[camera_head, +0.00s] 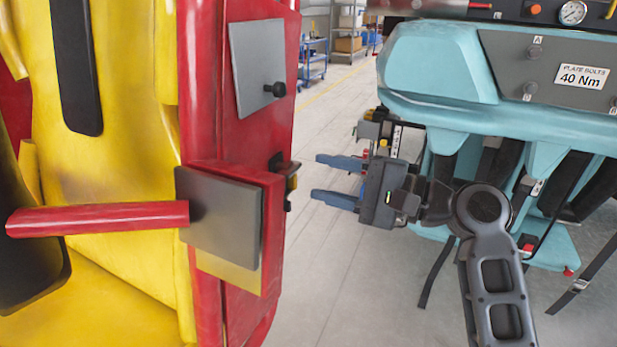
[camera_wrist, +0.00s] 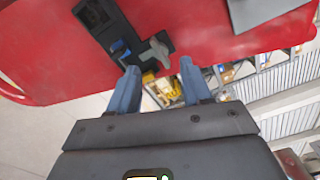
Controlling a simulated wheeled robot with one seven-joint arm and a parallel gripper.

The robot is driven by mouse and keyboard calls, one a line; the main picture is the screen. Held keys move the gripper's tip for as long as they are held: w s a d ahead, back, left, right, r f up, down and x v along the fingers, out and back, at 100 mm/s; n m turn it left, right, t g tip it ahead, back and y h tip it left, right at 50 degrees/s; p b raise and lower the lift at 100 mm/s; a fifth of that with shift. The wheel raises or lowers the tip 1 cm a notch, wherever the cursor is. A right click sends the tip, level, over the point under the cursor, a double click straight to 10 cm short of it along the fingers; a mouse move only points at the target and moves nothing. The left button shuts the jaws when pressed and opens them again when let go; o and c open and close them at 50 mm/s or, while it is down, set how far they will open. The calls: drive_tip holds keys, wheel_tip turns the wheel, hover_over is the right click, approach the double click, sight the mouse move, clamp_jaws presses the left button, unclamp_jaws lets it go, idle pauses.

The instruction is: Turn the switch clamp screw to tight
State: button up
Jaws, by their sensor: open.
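A dark switch assembly (camera_wrist: 128,35) with a small blue part is mounted on the red side of the car. A grey wing-shaped knob (camera_wrist: 156,52), which looks like the clamp screw, sits at its end in the wrist view. In the head view the dark bracket (camera_head: 285,166) shows edge-on at the car's side, and the knob cannot be made out clearly. My gripper (camera_head: 318,177) is open, its two blue fingers pointing at the bracket with a small gap. In the wrist view my gripper (camera_wrist: 160,68) has the knob just ahead, between the fingertip lines. Nothing is between the fingers.
The red and yellow car (camera_head: 236,85) fills the left, with a grey plate (camera_head: 256,65) bearing a black knob above the bracket. A red bar (camera_head: 100,218) sticks out across the seat. A teal car (camera_head: 440,60) with hanging straps stands at right. Floor (camera_head: 325,270) between is clear.

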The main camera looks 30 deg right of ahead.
drive_tip(key=shift+v, duration=1)
drive_tip(key=shift+o, duration=0.4)
